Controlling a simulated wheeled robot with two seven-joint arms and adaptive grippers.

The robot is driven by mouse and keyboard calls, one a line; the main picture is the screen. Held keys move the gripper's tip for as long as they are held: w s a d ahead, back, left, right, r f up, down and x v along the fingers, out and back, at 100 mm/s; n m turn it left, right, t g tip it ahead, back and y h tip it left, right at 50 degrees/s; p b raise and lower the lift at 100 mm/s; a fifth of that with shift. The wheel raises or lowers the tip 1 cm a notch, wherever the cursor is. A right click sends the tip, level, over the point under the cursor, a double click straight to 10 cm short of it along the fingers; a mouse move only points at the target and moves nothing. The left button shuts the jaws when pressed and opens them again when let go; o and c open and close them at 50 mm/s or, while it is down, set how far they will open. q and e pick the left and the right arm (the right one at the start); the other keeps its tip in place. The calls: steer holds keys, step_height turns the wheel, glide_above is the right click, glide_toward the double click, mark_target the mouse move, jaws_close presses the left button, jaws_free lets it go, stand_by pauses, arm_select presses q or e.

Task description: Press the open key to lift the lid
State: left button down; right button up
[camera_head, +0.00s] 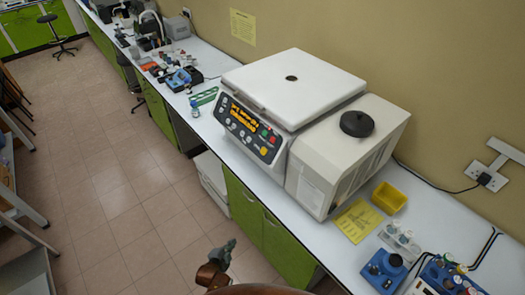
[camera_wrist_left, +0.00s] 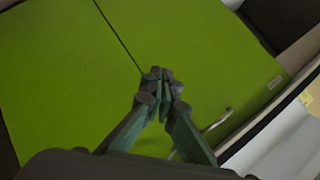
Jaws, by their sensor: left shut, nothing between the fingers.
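A white centrifuge-like machine (camera_head: 315,160) stands on the bench, with its flat white lid (camera_head: 290,85) down. Its dark sloped control panel (camera_head: 248,130) carries an orange display and several coloured keys; which one is the open key is too small to read. My left gripper (camera_head: 231,245) is low in the head view, over the floor in front of the green cabinets, apart from the panel. In the left wrist view its fingertips (camera_wrist_left: 160,78) are together and empty, in front of a green cabinet door. My right gripper is not in view.
The white bench (camera_head: 350,265) holds a yellow tray (camera_head: 388,198), a yellow sheet (camera_head: 358,221), a blue device (camera_head: 384,270) and vials at the right. A green rack (camera_head: 204,97) and small bottle (camera_head: 195,108) stand left of the machine.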

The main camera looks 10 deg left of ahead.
arm_select(q)
steer(key=w+d+r+m+t+h+p, duration=0.1)
steer(key=w+r+m+t+p, duration=0.3)
steer(key=r, duration=1)
steer(key=w+d+r+m+p, duration=0.1)
steer(key=w+r+p, duration=0.2)
steer(key=w+r, duration=0.75)
steer(key=m+t+p, duration=0.4)
glide_toward(264, 151)
steer(key=a+r, duration=0.6)
steer(key=r, duration=0.1)
steer(key=shift+w+d+h, duration=0.1)
steer(key=shift+w+h, duration=0.2)
steer(key=shift+w, duration=0.15)
steer(key=shift+w+d, duration=0.1)
steer(key=w+d+f+b, duration=0.4)
steer(key=w+b, duration=0.1)
steer(key=shift+w+d+f, duration=0.2)
steer(key=shift+w+f, duration=0.15)
steer(key=shift+w+d+f+b, duration=0.2)
steer(key=shift+w+d+b, duration=0.05)
steer(key=shift+b, duration=0.05)
